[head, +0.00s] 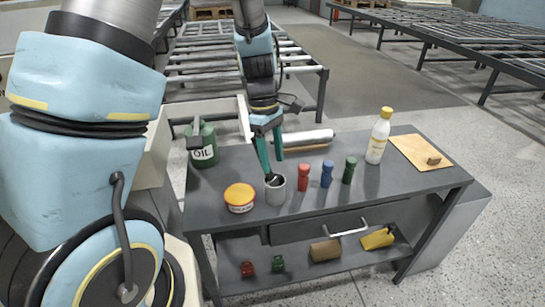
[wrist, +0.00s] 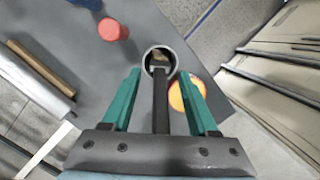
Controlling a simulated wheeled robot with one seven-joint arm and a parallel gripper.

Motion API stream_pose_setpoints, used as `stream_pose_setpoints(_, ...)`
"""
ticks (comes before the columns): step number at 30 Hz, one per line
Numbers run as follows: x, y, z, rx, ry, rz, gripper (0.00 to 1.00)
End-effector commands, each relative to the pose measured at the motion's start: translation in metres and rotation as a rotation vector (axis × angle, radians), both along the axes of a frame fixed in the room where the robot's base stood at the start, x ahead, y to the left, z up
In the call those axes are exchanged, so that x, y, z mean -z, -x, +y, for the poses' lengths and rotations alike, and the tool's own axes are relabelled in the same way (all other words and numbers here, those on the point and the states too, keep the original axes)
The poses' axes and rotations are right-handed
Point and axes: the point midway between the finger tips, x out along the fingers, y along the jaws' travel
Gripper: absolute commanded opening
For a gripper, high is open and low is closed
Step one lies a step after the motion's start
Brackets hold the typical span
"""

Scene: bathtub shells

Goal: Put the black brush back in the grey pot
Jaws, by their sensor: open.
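The grey pot (head: 276,192) stands upright near the front of the dark workbench. In the wrist view, its round mouth (wrist: 146,57) lies just beyond my fingertips. The black brush (wrist: 160,100) has its lower end inside the pot, where something beige shows, and its handle rises towards my gripper. A small dark part of the brush (head: 269,178) shows at the pot's rim in the head view. My gripper (head: 272,165) is open above the pot. Its teal fingers (wrist: 160,74) stand on either side of the handle, with a gap visible on each side.
A yellow-lidded tin (head: 239,198) stands left of the pot. Red (head: 303,177), blue (head: 326,174) and green (head: 348,170) items stand to its right. Behind are the oil can (head: 203,145) and a white roll (head: 305,137). A yellow-capped bottle (head: 378,137) is further right.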

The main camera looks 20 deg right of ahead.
Motion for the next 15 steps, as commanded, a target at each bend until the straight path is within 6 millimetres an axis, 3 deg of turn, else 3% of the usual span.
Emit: stream_pose_setpoints(15,-0.085,-0.016,0.006,0.001,0.003,-0.003,0.59)
